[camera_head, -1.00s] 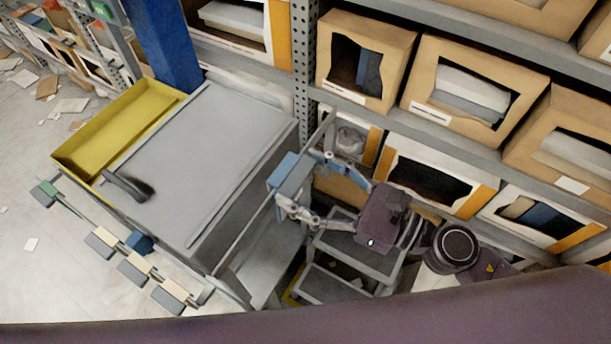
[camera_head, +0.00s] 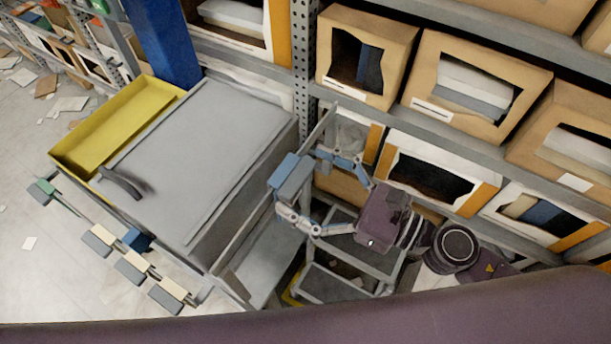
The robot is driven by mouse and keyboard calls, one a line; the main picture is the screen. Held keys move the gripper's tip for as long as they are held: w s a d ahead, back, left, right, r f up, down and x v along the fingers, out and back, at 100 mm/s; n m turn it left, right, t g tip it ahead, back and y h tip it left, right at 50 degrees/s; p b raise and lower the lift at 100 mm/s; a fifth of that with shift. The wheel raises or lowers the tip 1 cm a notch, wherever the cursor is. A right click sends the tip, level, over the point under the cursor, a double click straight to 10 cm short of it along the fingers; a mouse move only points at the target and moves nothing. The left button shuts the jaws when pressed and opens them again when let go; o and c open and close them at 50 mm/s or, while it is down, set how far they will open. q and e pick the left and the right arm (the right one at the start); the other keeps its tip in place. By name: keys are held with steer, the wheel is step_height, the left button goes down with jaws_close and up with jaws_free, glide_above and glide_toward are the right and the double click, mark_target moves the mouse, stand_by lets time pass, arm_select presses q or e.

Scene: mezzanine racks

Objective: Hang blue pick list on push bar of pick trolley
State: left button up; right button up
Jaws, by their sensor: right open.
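The blue pick list (camera_head: 284,172) is a small blue-and-grey piece at the long thin push bar (camera_head: 245,232) of the pick trolley (camera_head: 368,256). It appears to hang over the bar; the exact contact is too small to tell. My left gripper is not in view.
A grey-topped bench (camera_head: 195,150) with a yellow tray (camera_head: 75,150) stands left of the push bar. Shelving with cardboard bins (camera_head: 470,90) closes off the back and right. Papers litter the floor at left.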

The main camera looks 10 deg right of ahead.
stand_by(0.3)
